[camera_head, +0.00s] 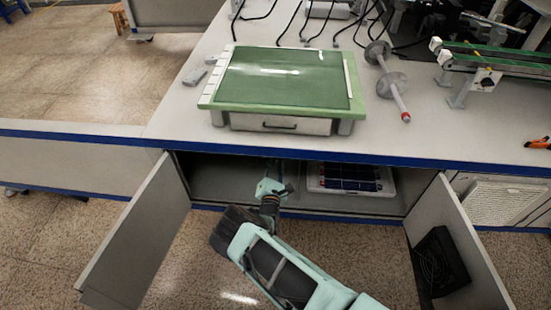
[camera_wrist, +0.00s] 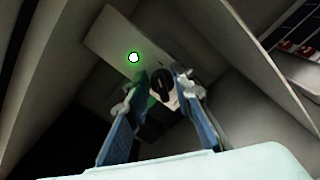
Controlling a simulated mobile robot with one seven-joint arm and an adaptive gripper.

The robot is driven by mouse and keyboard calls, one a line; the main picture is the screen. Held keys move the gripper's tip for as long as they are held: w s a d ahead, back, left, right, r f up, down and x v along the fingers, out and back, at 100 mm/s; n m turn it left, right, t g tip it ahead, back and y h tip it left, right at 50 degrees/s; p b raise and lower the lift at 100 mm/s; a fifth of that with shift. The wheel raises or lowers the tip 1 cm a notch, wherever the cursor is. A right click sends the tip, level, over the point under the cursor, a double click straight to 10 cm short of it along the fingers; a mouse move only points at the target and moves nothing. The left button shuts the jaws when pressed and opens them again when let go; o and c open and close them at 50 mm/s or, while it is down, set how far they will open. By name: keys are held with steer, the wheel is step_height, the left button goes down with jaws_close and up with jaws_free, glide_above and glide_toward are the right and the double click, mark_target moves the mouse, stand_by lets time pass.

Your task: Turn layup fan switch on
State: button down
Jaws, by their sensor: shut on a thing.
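A pale switch panel (camera_wrist: 108,40) shows inside the cabinet in the wrist view. It bears a green lamp (camera_wrist: 134,57), which is lit, and a dark round switch (camera_wrist: 161,84). My gripper (camera_wrist: 162,78) has one finger on each side of the switch and is shut on it. The fingers partly cover the lower panel. In the head view my gripper (camera_head: 270,187) reaches into the open cabinet under the bench; the switch is hidden there. A black fan-like unit (camera_head: 438,262) is on the right cabinet door.
The left door (camera_head: 140,235) and right door (camera_head: 455,245) stand open on both sides of my arm. A white tray with dark panels (camera_head: 350,180) lies inside the cabinet. A green-topped box (camera_head: 283,80) stands on the bench above.

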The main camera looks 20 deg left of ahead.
steer(key=shift+d+m+p, duration=0.1)
steer(key=shift+m+p, duration=0.3)
steer(key=shift+m, duration=0.7)
steer(key=shift+f, duration=0.1)
steer(key=c, duration=2.1)
jaws_free()
steer(key=v, duration=1.2)
